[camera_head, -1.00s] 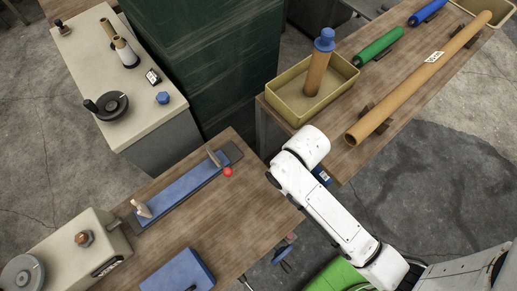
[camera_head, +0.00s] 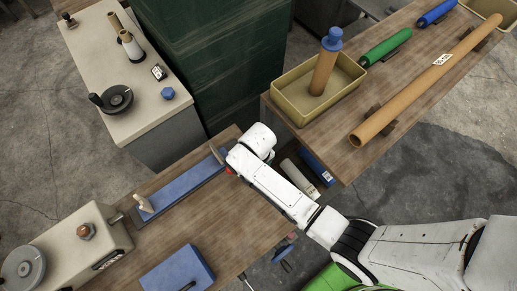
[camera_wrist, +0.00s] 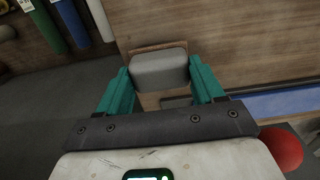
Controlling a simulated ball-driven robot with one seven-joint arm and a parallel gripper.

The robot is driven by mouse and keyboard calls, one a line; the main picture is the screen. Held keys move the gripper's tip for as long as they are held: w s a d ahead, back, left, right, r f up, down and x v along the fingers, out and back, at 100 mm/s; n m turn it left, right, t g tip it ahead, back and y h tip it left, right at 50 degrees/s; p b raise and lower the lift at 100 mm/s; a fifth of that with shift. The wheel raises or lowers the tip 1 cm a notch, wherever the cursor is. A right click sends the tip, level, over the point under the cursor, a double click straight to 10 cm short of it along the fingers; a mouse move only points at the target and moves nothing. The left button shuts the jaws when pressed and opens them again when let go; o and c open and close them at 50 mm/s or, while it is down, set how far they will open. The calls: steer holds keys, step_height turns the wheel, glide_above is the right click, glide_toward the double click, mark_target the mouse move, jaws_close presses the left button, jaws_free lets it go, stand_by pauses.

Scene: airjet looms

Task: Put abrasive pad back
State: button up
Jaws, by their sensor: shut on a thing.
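The abrasive pad appears to be the grey block with a brown edge (camera_wrist: 160,68) in the wrist view. My gripper (camera_wrist: 160,84) has its teal fingers on both sides of the pad and is shut on it. Brown wood lies behind and beyond the pad; I cannot tell whether the pad touches it. A smaller grey shape (camera_wrist: 177,102) shows below the pad between the fingers; I cannot tell what it is. In the head view, my arm hides the gripper and the pad, near the far right end of the wooden bench (camera_head: 235,225).
A blue strip fixture (camera_head: 185,188) lies on the bench, with a red ball (camera_wrist: 283,148) by its end. A blue block (camera_head: 178,275) and a grey machine (camera_head: 65,245) are nearer. A yellow bin (camera_head: 345,88) and long tube (camera_head: 425,80) occupy the right table. Rolls (camera_head: 300,178) stand between the tables.

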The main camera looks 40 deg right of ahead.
steer(key=shift+f, duration=0.9)
steer(key=shift+f, duration=0.1)
steer(key=o, duration=1)
step_height(320, 180, up, 12)
steer(key=shift+r+p, duration=0.15)
steer(key=shift+p, duration=0.3)
